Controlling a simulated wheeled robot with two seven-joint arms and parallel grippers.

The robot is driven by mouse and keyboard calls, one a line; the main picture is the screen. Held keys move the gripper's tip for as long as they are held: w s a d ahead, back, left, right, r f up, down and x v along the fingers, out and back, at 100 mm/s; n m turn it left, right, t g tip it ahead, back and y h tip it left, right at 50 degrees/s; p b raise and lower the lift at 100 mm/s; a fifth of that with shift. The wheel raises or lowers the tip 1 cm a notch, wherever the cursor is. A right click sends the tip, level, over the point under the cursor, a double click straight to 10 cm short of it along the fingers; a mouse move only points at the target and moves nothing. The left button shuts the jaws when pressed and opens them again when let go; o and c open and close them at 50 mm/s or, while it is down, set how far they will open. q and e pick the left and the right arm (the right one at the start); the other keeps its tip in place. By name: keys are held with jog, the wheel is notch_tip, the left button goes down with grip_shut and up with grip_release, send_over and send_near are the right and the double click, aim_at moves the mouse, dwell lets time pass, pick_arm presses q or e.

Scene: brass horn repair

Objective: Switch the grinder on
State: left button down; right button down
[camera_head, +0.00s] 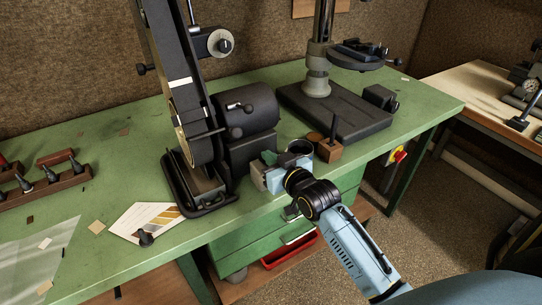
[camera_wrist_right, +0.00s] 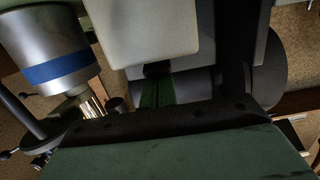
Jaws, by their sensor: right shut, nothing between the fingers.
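The grinder is a tall dark belt machine (camera_head: 180,90) with a dark motor housing (camera_head: 247,108), standing on the green bench (camera_head: 110,185). I cannot make out its switch in either view. My right gripper (camera_head: 268,164) is shut and empty, low in front of the grinder's base at the bench's front edge. Its fingertips are close to the base's lower front, but I cannot tell whether they touch it. The arm hides part of the bench edge there. The right wrist view is dark and close up. My left gripper is out of view.
A drill press base (camera_head: 335,110) stands farther right. A wooden rack of tools (camera_head: 45,182) lies at left.

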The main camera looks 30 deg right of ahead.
jog(key=r+p, duration=0.4)
jog(key=shift+w+r, duration=0.2)
jog(key=shift+w, duration=0.1)
jog(key=s+r, duration=0.3)
jog(key=s, duration=0.6)
jog(key=shift+s, duration=0.15)
